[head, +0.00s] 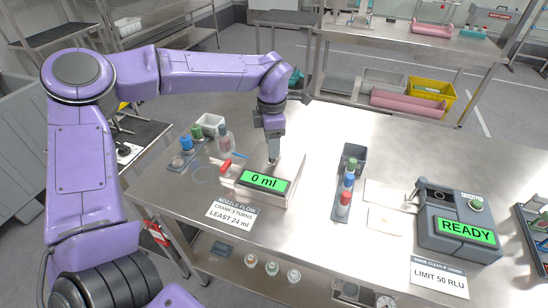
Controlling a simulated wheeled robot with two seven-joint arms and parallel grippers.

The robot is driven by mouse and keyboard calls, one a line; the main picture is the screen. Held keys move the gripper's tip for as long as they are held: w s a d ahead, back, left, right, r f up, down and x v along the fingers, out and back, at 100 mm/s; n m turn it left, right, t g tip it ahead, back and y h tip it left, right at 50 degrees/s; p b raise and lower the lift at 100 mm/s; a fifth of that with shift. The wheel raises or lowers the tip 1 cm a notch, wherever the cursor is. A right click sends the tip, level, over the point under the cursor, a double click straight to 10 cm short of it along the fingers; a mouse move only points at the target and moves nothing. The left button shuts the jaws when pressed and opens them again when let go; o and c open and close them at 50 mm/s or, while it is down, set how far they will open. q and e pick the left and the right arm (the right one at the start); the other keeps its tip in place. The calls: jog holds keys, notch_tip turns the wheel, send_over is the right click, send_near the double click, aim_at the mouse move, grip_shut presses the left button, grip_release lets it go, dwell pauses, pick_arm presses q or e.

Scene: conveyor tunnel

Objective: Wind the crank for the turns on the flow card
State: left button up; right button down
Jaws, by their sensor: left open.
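The flow card (231,211) lies at the front left of the steel table and reads "NOZZLE FLOW, CRANK 3 TURNS, LEAST 24 ml". Behind it a pale box carries a green display (264,182) reading "0 ml". A small red piece (226,166) shows at the box's left side; I cannot tell whether it is the crank handle. My left gripper (273,158) points down over the back of the box, open, with its fingertips close to the box top. Whether it touches anything there is unclear. My right gripper is out of view.
The table's back middle is clear.

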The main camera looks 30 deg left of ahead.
aim_at(271, 163)
pick_arm(q)
jog(key=shift+f, duration=0.7)
jog(key=shift+s+f+b, duration=0.1)
jog(key=shift+f+b, duration=0.35)
jog(key=shift+b, duration=0.1)
jog(key=shift+f+b, duration=0.55)
jog(key=shift+f, duration=0.45)
jog(key=shift+s+f, duration=0.15)
jog(key=shift+f, duration=0.15)
